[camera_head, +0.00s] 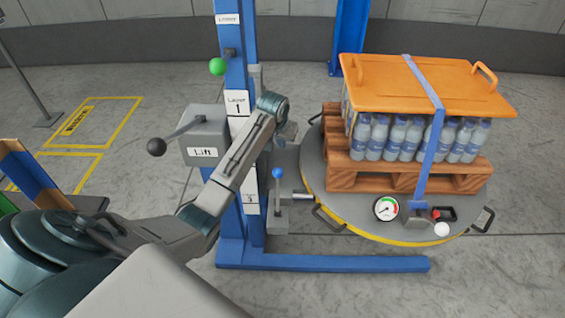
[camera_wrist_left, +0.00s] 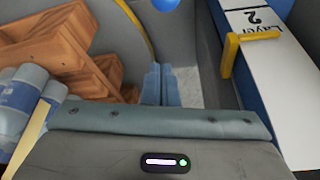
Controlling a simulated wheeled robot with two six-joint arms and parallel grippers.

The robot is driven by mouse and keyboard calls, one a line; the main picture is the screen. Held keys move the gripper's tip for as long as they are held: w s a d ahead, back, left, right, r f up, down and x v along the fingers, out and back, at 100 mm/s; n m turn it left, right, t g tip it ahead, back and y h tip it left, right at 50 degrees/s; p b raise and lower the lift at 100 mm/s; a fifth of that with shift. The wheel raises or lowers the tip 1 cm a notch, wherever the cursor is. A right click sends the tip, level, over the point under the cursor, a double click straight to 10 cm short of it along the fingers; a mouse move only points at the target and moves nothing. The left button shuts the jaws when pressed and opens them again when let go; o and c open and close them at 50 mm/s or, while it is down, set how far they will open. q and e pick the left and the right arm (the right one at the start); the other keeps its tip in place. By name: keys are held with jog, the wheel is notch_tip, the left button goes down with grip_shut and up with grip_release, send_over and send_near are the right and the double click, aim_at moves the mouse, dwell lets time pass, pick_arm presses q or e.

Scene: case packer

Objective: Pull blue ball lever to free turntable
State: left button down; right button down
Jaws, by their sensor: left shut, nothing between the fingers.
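The blue ball lever (camera_head: 278,175) stands upright on a grey block beside the blue column, at the left edge of the round turntable (camera_head: 315,180). Part of a blue ball (camera_wrist_left: 165,4) shows at the top edge of the left wrist view. My left gripper (camera_head: 287,138) is a little above the blue ball in the head view, partly hidden by its own wrist. In the left wrist view its two fingers (camera_wrist_left: 160,84) are together with nothing between them. They look apart from the ball. My right gripper is in neither view.
A pallet (camera_head: 370,180) of bottles under an orange lid (camera_head: 420,85), strapped in blue, stands on the turntable. The Lift box (camera_head: 203,152) with a black ball lever (camera_head: 157,146) is left of the column. A green ball (camera_head: 217,66) is higher up.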

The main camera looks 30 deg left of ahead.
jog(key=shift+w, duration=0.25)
